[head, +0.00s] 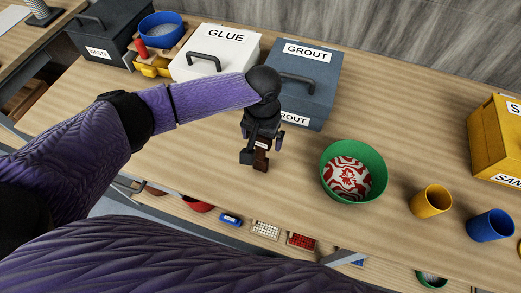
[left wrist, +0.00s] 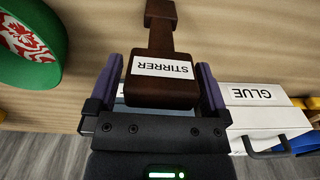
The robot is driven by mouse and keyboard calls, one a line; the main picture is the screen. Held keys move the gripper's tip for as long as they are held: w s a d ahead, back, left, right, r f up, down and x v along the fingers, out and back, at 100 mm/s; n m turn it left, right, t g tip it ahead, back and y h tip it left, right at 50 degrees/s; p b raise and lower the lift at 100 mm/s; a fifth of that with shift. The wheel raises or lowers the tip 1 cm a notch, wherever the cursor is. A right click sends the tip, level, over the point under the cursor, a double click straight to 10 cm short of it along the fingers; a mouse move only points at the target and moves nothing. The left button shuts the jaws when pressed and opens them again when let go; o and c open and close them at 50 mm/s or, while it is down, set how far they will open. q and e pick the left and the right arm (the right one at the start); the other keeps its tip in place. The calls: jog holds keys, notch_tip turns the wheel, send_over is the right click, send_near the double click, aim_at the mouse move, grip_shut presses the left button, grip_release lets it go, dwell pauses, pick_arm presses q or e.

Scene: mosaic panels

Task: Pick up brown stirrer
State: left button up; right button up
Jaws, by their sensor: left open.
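The brown stirrer (head: 261,161) is on the wooden table in front of the grout box. In the left wrist view the stirrer (left wrist: 175,45) has a wide dark block with a white STIRRER label and a narrower part towards the top edge. My left gripper (head: 263,149) is over it, with the arm reaching in from the left. In the left wrist view its purple fingers are apart, one on each side of the labelled block, with a visible gap on the left. The gripper hides part of the stirrer in the head view. My right gripper is not in view.
A grey-blue GROUT box (head: 318,72) and a white GLUE box (head: 238,42) stand behind. A green bowl (head: 378,190) with a red-white pattern is to the right. Yellow (head: 430,201) and blue (head: 490,226) cups stand further right. The table between stirrer and bowl is clear.

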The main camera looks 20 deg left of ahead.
pick_arm(q)
grip_shut()
dwell(0.3)
